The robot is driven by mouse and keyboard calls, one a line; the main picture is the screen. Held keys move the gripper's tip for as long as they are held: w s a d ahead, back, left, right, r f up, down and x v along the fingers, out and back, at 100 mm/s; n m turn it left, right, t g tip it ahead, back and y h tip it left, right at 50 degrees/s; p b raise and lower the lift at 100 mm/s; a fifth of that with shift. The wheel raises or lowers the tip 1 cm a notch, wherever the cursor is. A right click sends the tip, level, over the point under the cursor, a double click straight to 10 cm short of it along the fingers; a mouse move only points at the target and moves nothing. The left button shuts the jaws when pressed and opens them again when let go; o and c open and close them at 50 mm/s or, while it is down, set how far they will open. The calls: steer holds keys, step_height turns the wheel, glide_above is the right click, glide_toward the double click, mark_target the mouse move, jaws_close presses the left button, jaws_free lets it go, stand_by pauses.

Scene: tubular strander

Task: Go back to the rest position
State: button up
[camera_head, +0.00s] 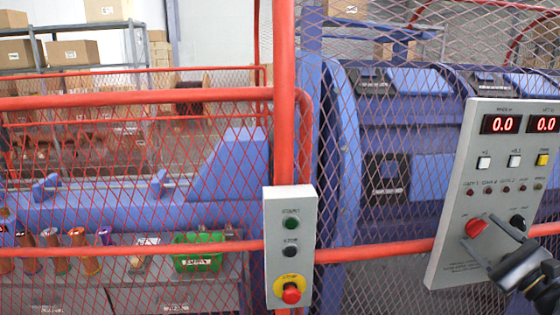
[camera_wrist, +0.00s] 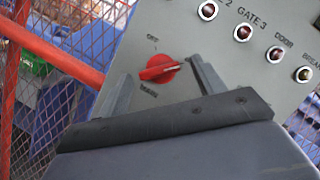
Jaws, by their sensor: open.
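My gripper (camera_head: 502,250) is at the lower right of the head view, in front of the grey control panel (camera_head: 468,180). In the wrist view my gripper (camera_wrist: 158,82) has its two fingers apart, one on each side of the red rotary switch (camera_wrist: 160,68). The switch also shows in the head view (camera_head: 476,226), just beyond the fingertips. I cannot tell whether a finger touches it. The space between the fingers holds nothing clearly gripped.
A red mesh fence with red rails (camera_head: 150,98) stands before the blue strander (camera_head: 410,110). A small grey box (camera_head: 289,225) with green, black and red buttons hangs on the post. The panel's displays (camera_head: 502,124) read 0.0. Behind the fence are spools and a green bin (camera_head: 198,252).

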steer(key=b+v, duration=0.2)
steer(key=v, duration=0.8)
steer(key=p+x, duration=0.2)
steer(key=x, duration=0.8)
steer(key=shift+w+a+r, duration=0.1)
steer(key=shift+r, duration=0.05)
steer(key=shift+w+n+g, duration=0.15)
steer(key=shift+n+g, duration=0.15)
steer(key=shift+n, duration=0.3)
steer(key=n+g, duration=0.1)
steer(key=n, duration=0.3)
steer(key=n+g, duration=0.2)
steer(key=n, duration=0.2)
steer(key=r+n+g, duration=0.1)
steer(key=n, duration=0.3)
steer(key=shift+n+g+h+b, duration=0.3)
steer(key=shift+h, duration=0.1)
steer(key=n+h, duration=0.1)
steer(key=n, duration=0.2)
steer(key=shift+r+g+p, duration=0.15)
steer(key=shift+g+p, duration=0.15)
steer(key=shift+p, duration=0.05)
steer(key=shift+s, duration=0.25)
steer(key=shift+v, duration=1.1)
